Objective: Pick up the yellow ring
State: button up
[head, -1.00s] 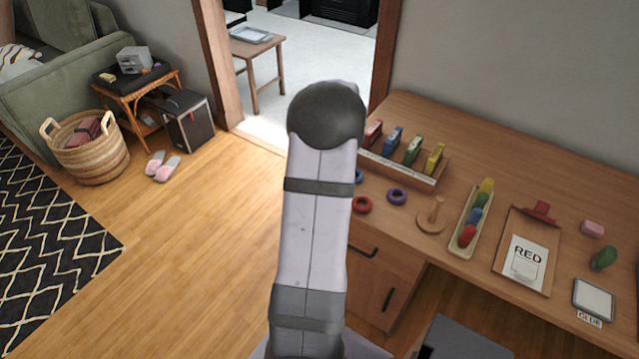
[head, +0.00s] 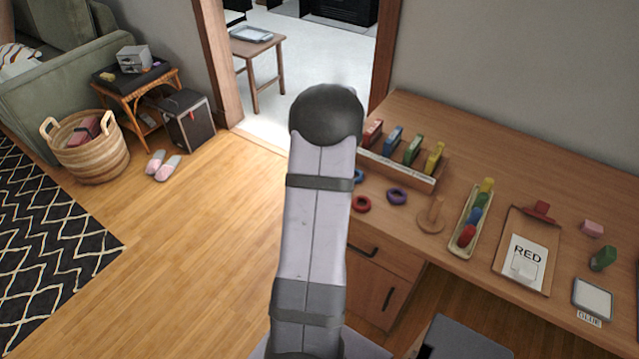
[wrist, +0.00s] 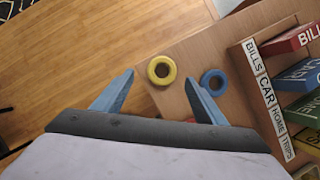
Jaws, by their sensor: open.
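The yellow ring (wrist: 152,78) lies on the wooden desk, near its edge, in the wrist view. My gripper (wrist: 159,76) is open and empty, with its two blue fingers pointing toward the desk on either side of the ring in the picture. I cannot tell the height between the fingertips and the ring. In the head view the yellow ring and my gripper are hidden behind my arm.
The blue ring (wrist: 214,82) lies just right of the yellow one. A red ring (head: 362,204), a purple ring (head: 397,196) and a wooden peg stand (head: 431,222) are nearby. A labelled rack (head: 400,172) with coloured blocks stands behind the rings. The desk edge drops to the floor.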

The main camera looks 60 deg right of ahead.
jog(key=shift+d+p+x, duration=0.1)
jog(key=shift+p+x, duration=0.05)
jog(key=shift+x, duration=1.15)
jog(key=shift+d+p+x, duration=0.15)
jog(key=shift+x, duration=1.1)
jog(key=shift+s, duration=0.1)
jog(key=shift+c, duration=0.6)
jog(key=c, duration=1)
